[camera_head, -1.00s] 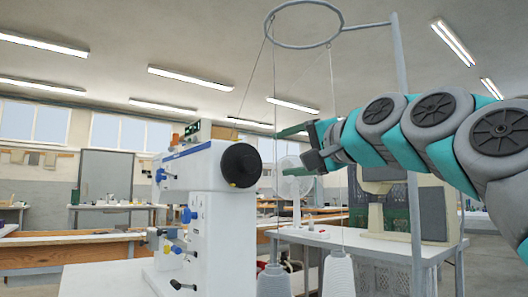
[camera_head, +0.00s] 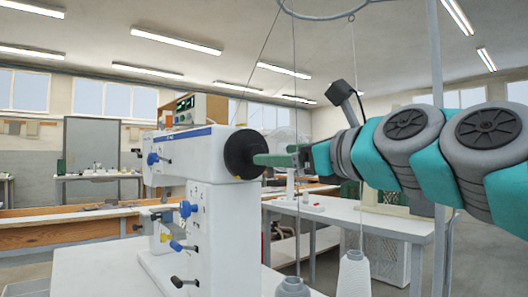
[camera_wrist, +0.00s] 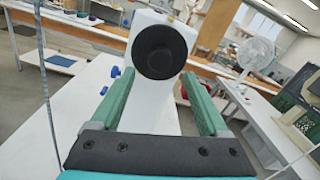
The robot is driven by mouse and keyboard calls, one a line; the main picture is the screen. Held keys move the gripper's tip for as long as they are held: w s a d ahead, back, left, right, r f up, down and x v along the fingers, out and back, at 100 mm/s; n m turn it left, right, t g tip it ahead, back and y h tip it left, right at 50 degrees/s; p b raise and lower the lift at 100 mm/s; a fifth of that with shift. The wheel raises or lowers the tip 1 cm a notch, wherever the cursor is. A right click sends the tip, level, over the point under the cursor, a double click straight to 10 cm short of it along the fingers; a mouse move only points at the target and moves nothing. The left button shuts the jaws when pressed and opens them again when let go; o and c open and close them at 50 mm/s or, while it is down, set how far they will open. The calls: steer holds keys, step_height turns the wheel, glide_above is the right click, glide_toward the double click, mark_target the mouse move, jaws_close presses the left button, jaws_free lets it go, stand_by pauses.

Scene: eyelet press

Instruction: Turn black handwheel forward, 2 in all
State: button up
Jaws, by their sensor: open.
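The black handwheel (camera_head: 244,154) sits on the right end of the white machine (camera_head: 212,215). In the wrist view the handwheel (camera_wrist: 160,51) shows face-on, ahead of and between the two green fingers. My gripper (camera_head: 268,160) reaches in from the right with its fingertips close to the wheel's rim. In the wrist view my gripper (camera_wrist: 158,92) is open, one finger on each side, with nothing between the fingers. Whether a fingertip touches the wheel I cannot tell. The far side of the wheel is hidden.
Thread cones (camera_head: 354,274) stand at the front right, with threads rising to a ring above. A grey pole (camera_head: 437,150) stands beside my arm. A control box (camera_head: 201,108) sits behind the machine's top. A white table (camera_head: 345,217) stands behind.

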mark_target(251, 154)
steer(key=x, duration=0.6)
jaws_close()
stand_by(0.7)
